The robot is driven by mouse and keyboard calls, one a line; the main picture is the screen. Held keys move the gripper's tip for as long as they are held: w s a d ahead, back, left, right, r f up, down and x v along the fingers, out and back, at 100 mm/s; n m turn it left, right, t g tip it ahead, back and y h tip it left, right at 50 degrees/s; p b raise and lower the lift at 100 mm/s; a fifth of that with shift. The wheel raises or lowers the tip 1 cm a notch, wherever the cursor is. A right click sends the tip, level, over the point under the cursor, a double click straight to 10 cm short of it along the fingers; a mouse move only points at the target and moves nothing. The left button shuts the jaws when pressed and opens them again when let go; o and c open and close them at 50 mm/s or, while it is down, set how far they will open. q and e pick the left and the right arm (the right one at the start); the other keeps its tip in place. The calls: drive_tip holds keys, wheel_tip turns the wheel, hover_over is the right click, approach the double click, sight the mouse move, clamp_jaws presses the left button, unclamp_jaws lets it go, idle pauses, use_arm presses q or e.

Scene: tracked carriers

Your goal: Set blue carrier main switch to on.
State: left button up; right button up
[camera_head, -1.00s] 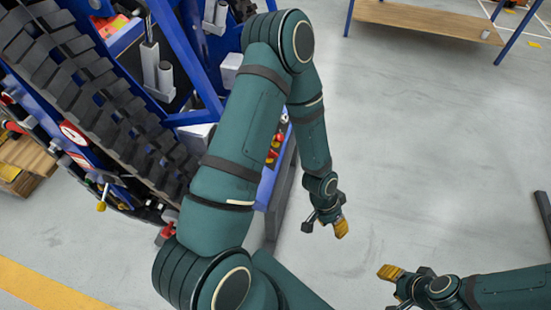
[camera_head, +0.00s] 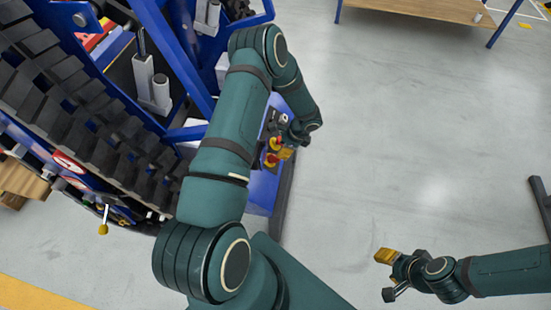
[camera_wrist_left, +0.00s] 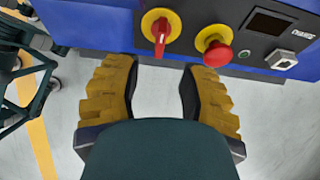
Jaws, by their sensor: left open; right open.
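The blue carrier (camera_head: 262,190) stands at the left in the head view. Its control panel fills the top of the left wrist view. The main switch (camera_wrist_left: 160,32) is a red rotary handle on a round yellow plate, with its handle roughly upright in the picture. My left gripper (camera_wrist_left: 158,72) is open and empty, its yellow fingers just short of the panel and to either side of the switch. In the head view the left gripper (camera_head: 287,153) is at the panel, partly hiding it. My right gripper (camera_head: 384,272) is at the lower right over bare floor, open and apart from everything.
A red mushroom button (camera_wrist_left: 216,50) on a yellow ring sits right of the switch. Further right are a dark display (camera_wrist_left: 268,24) and a metal socket (camera_wrist_left: 281,60). A table (camera_head: 420,12) stands at the back.

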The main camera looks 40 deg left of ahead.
sight(276, 162)
use_arm(q)
drive_tip(key=b+x, duration=0.1)
drive_tip(key=x, duration=0.7)
drive_tip(key=shift+f, duration=0.1)
clamp_jaws()
